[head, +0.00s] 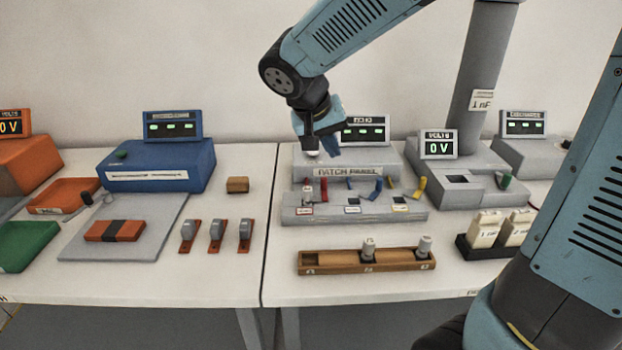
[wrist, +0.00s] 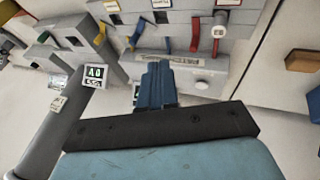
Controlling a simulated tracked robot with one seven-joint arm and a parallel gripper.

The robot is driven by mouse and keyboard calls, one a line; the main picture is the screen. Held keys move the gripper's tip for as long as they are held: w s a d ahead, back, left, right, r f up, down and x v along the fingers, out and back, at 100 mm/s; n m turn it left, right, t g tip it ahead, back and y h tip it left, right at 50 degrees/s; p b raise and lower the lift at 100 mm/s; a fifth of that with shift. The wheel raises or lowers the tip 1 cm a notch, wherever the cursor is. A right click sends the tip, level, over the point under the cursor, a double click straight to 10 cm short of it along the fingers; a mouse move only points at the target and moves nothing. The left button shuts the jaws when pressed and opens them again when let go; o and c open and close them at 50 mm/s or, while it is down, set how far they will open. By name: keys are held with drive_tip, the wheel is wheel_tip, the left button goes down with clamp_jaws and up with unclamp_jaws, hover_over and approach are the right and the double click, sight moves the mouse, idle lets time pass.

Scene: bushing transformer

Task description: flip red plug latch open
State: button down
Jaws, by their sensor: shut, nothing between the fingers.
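The red latch (head: 323,189) stands up at the left end of the grey patch panel strip (head: 354,216), beside a white plug (head: 307,194) seated there. In the wrist view the picture is inverted, and the red latch (wrist: 195,36) shows next to the plug (wrist: 220,24). My gripper (head: 322,150) is above and behind the strip, in front of the small display. Its blue fingers (wrist: 157,72) are together and empty, apart from the latch. Whether the latch touches the plug cannot be told.
A blue latch (head: 376,189) and a yellow latch (head: 419,189) stand farther right on the strip. A wooden rack (head: 330,263) with two grey plugs lies in front. A grey device with a volt display (head: 438,145) stands right. The bench between strip and rack is clear.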

drive_tip(key=w+a+f, duration=0.2)
drive_tip(key=a, duration=0.4)
drive_tip(key=w+a+f+t, duration=0.1)
drive_tip(key=a+f, duration=0.2)
drive_tip(key=a, duration=0.2)
drive_tip(key=shift+w+a+f+h, duration=0.3)
drive_tip(key=shift+w+a, duration=0.05)
drive_tip(key=shift+w, duration=0.05)
approach(321, 191)
drive_tip(key=w+a+f, duration=0.2)
drive_tip(key=w+f, duration=0.1)
drive_tip(key=shift+a+f, duration=0.15)
drive_tip(key=shift+f, duration=0.05)
drive_tip(key=shift+w+d, duration=0.2)
drive_tip(key=shift+d, duration=0.95)
drive_tip(key=shift+w+d+f, duration=0.1)
drive_tip(key=shift+w+d, duration=0.05)
drive_tip(key=shift+d, duration=0.75)
